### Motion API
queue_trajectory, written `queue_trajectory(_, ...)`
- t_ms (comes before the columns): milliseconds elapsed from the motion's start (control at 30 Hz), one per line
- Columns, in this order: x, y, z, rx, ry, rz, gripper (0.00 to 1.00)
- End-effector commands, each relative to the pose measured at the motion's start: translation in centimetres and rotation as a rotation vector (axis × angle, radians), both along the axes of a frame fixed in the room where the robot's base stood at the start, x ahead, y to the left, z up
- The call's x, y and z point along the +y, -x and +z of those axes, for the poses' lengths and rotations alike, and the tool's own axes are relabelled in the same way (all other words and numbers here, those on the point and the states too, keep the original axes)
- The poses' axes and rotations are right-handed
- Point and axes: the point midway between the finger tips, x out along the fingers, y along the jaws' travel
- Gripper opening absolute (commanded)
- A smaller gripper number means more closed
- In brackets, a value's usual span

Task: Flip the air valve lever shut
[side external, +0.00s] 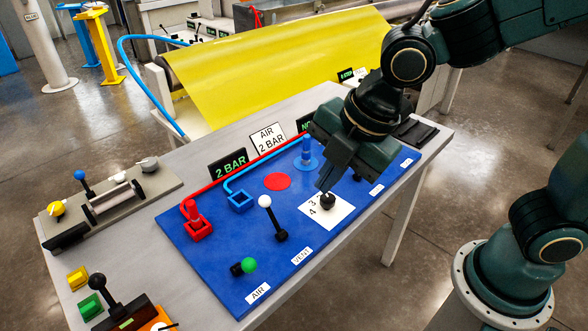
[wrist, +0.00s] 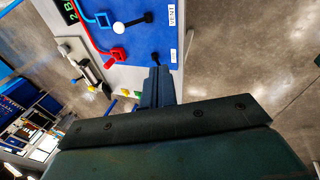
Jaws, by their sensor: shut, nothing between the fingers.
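The air valve lever has a green knob (side external: 249,265) on a short black base (side external: 236,269), beside the AIR label (side external: 258,293) at the blue panel's near corner. In the wrist view, a black base (wrist: 155,58) shows by the AIR label (wrist: 173,55), just past my fingertips; the green knob is not visible there. My gripper (side external: 324,188) is shut and empty. In the side view its fingertips appear just above a black knob (side external: 327,202) on a white card marked 3 and 4, right of and apart from the air lever. I cannot tell their height exactly.
The white-knobbed vent lever (side external: 265,202) stands between the air lever and my gripper; it also shows in the wrist view (wrist: 119,27). Red (side external: 196,226) and blue (side external: 240,201) sockets lie behind. A black-knobbed control box (side external: 110,303) is at the near left.

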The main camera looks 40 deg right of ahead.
Motion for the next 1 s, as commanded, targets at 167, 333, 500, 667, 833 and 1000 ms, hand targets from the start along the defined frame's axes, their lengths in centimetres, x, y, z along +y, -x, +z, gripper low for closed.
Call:
queue_trajectory(167,4.1,0.0,-2.2,-0.012,0.084,0.278,0.0)
queue_trajectory(333,7.8,0.5,-4.3,-0.032,0.16,0.537,0.0)
queue_trajectory(500,10.8,1.3,-6.3,-0.054,0.222,0.757,0.0)
queue_trajectory(667,12.6,1.9,-7.5,-0.067,0.258,0.889,0.0)
queue_trajectory(833,13.3,2.2,-8.0,-0.076,0.273,0.945,0.0)
queue_trajectory(1000,13.3,2.2,-8.0,-0.077,0.274,0.949,0.0)
